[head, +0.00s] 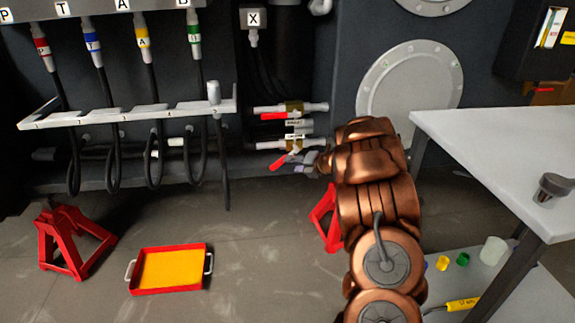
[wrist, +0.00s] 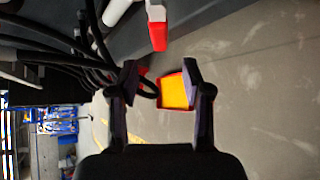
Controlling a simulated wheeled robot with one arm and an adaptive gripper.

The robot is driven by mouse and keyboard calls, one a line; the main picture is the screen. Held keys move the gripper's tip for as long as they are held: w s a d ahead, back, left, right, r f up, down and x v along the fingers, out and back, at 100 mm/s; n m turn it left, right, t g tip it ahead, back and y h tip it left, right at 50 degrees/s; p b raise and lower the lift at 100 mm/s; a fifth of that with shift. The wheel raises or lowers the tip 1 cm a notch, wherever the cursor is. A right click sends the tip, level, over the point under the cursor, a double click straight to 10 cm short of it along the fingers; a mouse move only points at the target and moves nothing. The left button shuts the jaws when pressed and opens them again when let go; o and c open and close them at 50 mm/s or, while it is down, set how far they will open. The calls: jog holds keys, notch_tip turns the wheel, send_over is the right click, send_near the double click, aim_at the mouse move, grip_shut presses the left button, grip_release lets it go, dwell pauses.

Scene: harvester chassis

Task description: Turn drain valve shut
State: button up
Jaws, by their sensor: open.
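Two valves sit on the pipes at the back wall in the head view. The upper valve (head: 293,108) has a red lever (head: 273,116) lying nearly along its pipe. The lower valve (head: 297,145) has a red lever (head: 279,162) slanting down to the left. Small labels sit between them, too small to read surely, so I cannot tell which is the drain valve. My gripper (wrist: 160,78) is open and empty in the wrist view; a red and white piece (wrist: 157,30), perhaps a lever, shows beyond its fingers, apart from them. In the head view my arm mostly hides the gripper, right of the lower valve.
A red tray with a yellow inside (head: 170,268) lies on the floor, and red stands (head: 70,240) are nearby. A white table (head: 500,150) stands close to my arm's right. The middle floor is clear.

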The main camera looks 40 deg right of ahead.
jog(key=shift+v, duration=1.2)
